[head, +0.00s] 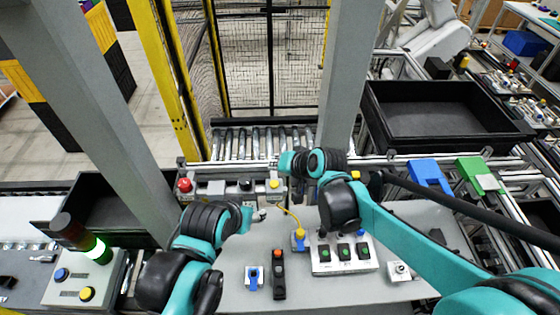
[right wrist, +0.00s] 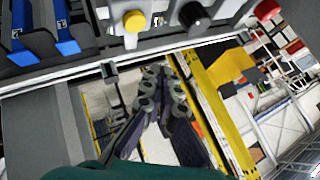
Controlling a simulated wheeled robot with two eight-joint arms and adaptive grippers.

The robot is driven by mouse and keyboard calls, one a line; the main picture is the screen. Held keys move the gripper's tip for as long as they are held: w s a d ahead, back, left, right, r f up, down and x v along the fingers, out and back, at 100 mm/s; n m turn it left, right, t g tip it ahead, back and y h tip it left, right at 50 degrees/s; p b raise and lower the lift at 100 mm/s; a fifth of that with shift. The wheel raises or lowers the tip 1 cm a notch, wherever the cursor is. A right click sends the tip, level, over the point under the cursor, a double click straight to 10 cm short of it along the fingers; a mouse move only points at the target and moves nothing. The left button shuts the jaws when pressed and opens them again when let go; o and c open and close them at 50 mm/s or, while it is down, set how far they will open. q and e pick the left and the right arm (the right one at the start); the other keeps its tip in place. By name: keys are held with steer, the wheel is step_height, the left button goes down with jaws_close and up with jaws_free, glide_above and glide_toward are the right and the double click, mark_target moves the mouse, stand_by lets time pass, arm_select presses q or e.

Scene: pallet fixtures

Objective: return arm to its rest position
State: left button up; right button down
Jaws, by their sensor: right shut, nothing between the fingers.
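My right arm comes in from the right in the head view, over the grey control desk (head: 340,290). Its gripper (head: 273,163) is small there, beyond the button bar at the rollers' near edge. In the right wrist view my right gripper (right wrist: 153,75) has its fingers together with nothing between them, apart from the yellow button (right wrist: 134,20) and black knob (right wrist: 192,14). My left arm rises from the bottom. Its gripper (head: 259,215) is small above the desk's back edge, and its fingers are too unclear to read.
The bar carries a red button (head: 185,185). A grey box with green switches (head: 343,254), a blue switch (head: 253,278) and a yellow-topped plug (head: 299,238) stand on the desk. Grey posts (head: 345,70) rise nearby. A black bin (head: 445,140) stands back right.

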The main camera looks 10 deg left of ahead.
arm_select(q)
step_height(320, 180, down, 30)
steer(key=b, duration=3)
steer(key=shift+f, duration=0.2)
steer(key=shift+f+b, duration=0.1)
steer(key=shift+b, duration=0.25)
arm_select(e)
steer(key=s+d+f+h, duration=0.2)
steer(key=s+d+f, duration=0.3)
steer(key=d+f, duration=0.5)
steer(key=s+d+f+m+t+h, duration=0.1)
steer(key=s+d+f+h, duration=0.1)
steer(key=s+d+f, duration=0.4)
steer(key=s+d+f+h, duration=0.3)
steer(key=s+d+f, duration=0.2)
steer(key=d+f, duration=0.8)
steer(key=d, duration=0.3)
steer(key=shift+s+f+t, duration=0.25)
steer(key=shift+f+t, duration=0.05)
steer(key=shift+f, duration=0.1)
